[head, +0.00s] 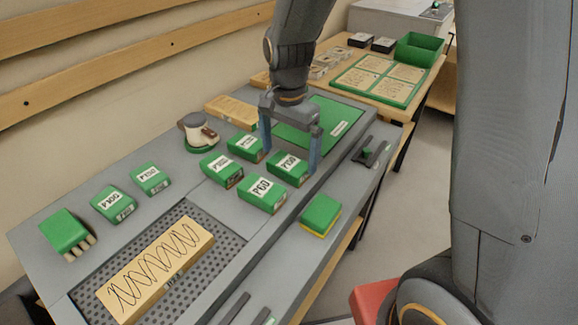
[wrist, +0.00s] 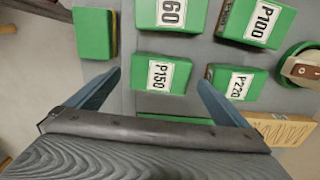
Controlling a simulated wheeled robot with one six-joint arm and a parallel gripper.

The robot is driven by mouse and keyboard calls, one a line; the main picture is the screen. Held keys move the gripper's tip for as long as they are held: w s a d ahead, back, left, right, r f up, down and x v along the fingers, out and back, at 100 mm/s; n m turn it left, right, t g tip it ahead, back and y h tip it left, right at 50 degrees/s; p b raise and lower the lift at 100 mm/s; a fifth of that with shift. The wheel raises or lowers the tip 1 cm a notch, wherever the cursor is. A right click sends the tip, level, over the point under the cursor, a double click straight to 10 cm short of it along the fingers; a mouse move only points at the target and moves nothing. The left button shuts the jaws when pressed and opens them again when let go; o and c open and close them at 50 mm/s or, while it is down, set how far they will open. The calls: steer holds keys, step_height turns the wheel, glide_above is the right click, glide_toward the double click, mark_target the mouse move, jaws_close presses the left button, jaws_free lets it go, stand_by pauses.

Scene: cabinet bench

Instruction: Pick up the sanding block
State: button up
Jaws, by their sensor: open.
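The sanding block (head: 320,214), green on top with a yellow underside, lies on the front strip of the grey bench, right of the P60 box. In the wrist view the sanding block (wrist: 94,34) is at the upper left, beyond the left finger. My gripper (head: 289,162) is open and points down over the green boxes, farther back than the block. In the wrist view my gripper (wrist: 158,80) has the P150 box (wrist: 162,74) between its finger tips. Nothing is held, and no finger touches the sanding block.
Several green labelled boxes stand around my gripper, including the P60 box (head: 262,194). A sander (head: 198,131) stands behind them. A scribbled wooden board (head: 155,272) lies on a perforated panel at the left. A green bin (head: 420,50) is on the far table.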

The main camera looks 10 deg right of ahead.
mark_target(289, 163)
steer(key=shift+f+p, duration=0.35)
steer(key=shift+f, duration=1.65)
steer(key=c, duration=1.1)
steer(key=shift+r, duration=0.1)
step_height(289, 163, up, 10)
steer(key=shift+f+b, duration=0.1)
steer(key=shift+b, duration=0.7)
